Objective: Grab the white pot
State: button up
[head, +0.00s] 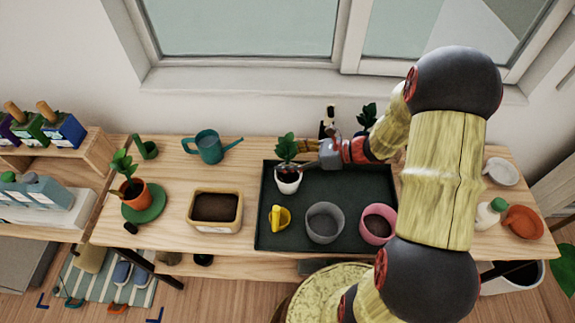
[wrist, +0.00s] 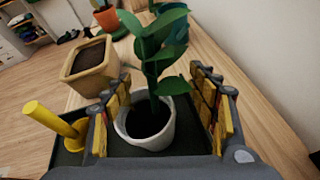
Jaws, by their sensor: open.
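The white pot (head: 288,183) stands upright on the dark tray (head: 340,215) near its back left corner and holds a green leafy plant (head: 286,147). In the wrist view the white pot (wrist: 148,133) sits between the two yellow-padded fingers of my gripper (wrist: 162,115). My gripper (head: 311,164) is open, with one finger on each side of the pot. The left finger looks very near the pot's side; I cannot tell whether it touches. The plant (wrist: 160,50) rises between the fingers.
A yellow scoop (head: 281,217), a grey pot (head: 324,222) and a pink pot (head: 377,224) stand on the tray. A square soil-filled planter (head: 215,209) is left of it. A teal watering can (head: 210,147) stands behind. Bare wood lies around the planter.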

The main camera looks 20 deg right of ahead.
jog(key=shift+c, duration=1.2)
grip_shut()
